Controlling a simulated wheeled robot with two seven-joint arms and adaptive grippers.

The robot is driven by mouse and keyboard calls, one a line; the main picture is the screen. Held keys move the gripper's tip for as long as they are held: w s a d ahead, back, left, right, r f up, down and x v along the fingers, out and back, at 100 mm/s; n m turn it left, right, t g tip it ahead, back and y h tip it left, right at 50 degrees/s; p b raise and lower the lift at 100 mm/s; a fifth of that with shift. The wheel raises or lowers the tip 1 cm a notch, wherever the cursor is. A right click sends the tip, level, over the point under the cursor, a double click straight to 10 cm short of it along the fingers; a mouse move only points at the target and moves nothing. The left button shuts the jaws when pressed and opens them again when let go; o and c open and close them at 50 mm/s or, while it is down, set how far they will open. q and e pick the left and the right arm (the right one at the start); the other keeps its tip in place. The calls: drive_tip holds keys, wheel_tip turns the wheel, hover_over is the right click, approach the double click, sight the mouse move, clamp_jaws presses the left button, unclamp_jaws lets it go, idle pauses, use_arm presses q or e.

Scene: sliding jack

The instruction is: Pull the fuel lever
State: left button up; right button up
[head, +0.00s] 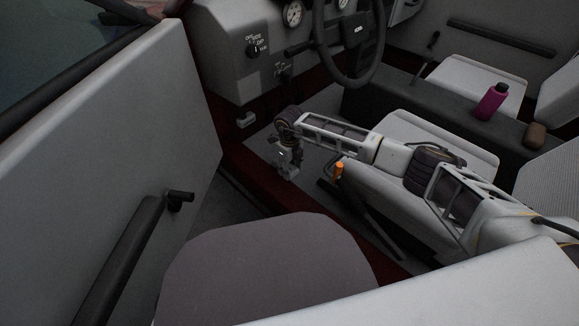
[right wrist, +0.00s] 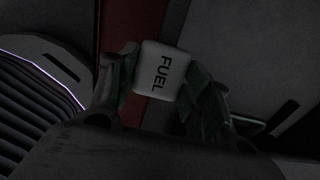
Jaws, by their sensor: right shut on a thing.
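The fuel lever (right wrist: 161,70) is a pale block with rounded corners and the word FUEL in dark letters. In the right wrist view it sits between the two fingers of my right gripper, which is shut on it. In the head view my right gripper (head: 285,163) points down beside the dark red sill, below the dashboard. There I cannot make out the lever clearly behind the gripper. My left gripper is not in view.
The open door (head: 150,130) stands on the left with a dark handle. The dashboard (head: 235,45) and steering wheel (head: 352,35) are above the gripper. A pale seat (head: 395,190) lies under my right arm. A magenta bottle (head: 490,101) stands on the dark centre console.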

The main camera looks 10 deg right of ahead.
drive_tip(key=shift+w+a+r+p, duration=0.25)
drive_tip(key=shift+w+r+p, duration=0.1)
drive_tip(key=shift+w+r, duration=0.15)
drive_tip(key=shift+w+a+r+p, duration=0.25)
drive_tip(key=shift+w+r+p, duration=0.1)
drive_tip(key=shift+r, duration=0.25)
drive_tip(key=o, duration=1.5)
drive_tip(key=shift+f, duration=0.2)
drive_tip(key=shift+c, duration=0.2)
drive_tip(key=shift+s, duration=0.15)
drive_tip(key=shift+d+r, duration=0.1)
wheel_tip(320, 180, up, 12)
drive_tip(key=shift+f, duration=0.2)
